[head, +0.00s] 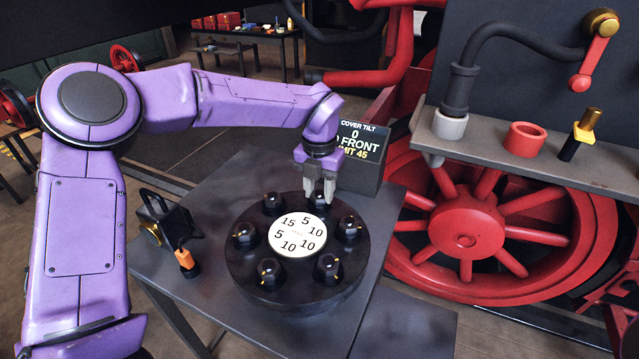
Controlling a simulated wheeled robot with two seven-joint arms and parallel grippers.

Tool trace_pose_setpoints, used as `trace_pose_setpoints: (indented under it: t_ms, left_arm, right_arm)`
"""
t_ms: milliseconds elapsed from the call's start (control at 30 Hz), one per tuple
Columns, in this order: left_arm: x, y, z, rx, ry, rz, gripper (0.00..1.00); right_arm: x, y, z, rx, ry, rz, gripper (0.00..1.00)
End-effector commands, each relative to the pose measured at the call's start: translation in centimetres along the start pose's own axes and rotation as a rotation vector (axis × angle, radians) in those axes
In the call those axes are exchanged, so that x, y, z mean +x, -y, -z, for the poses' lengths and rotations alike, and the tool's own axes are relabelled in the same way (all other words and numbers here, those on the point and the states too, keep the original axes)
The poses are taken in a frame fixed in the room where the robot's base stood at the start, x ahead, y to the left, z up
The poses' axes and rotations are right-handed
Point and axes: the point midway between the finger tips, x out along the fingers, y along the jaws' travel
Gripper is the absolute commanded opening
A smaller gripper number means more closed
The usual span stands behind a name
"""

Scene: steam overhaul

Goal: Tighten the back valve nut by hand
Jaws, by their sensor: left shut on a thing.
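A round black valve cover (232,275) lies on the grey table, with several black nuts standing in a ring around its pale numbered disc (296,236). My left gripper (320,197) points down at the back right of the ring. Its grey fingers are shut on the back nut, which they mostly hide. Other nuts stand at the back left (272,203), left (245,234), front left (270,270), front right (327,267) and right (349,228); some show small yellow marks. My right gripper is not in view.
A black sign (360,155) reading "COVER TILT 0" and "LIMIT 45" stands behind the cover. A black device (165,225) and an orange-topped tool (186,262) sit at the table's left. A red wheel (465,230) and a grey shelf (490,145) with parts stand at right.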

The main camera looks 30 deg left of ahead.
Motion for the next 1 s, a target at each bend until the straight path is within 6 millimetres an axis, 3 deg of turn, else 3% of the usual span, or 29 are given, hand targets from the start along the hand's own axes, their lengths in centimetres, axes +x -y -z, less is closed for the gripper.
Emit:
trace_pose_setpoints:
  t_ms: [633,667,700,1000]
  left_arm:
    - [-0.11,0.00,-0.10,0.050,0.005,0.000,0.08]
    - [-0.11,0.00,-0.09,0.050,0.005,0.000,0.48]
    - [-0.10,0.01,-0.09,0.050,0.004,0.000,0.61]
    - [-0.12,0.01,-0.04,0.048,0.002,0.000,0.64]
  right_arm:
    - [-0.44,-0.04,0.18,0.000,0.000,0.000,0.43]
    - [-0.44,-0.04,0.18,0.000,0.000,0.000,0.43]
    - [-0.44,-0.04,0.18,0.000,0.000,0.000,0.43]
    - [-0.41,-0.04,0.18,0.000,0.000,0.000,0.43]
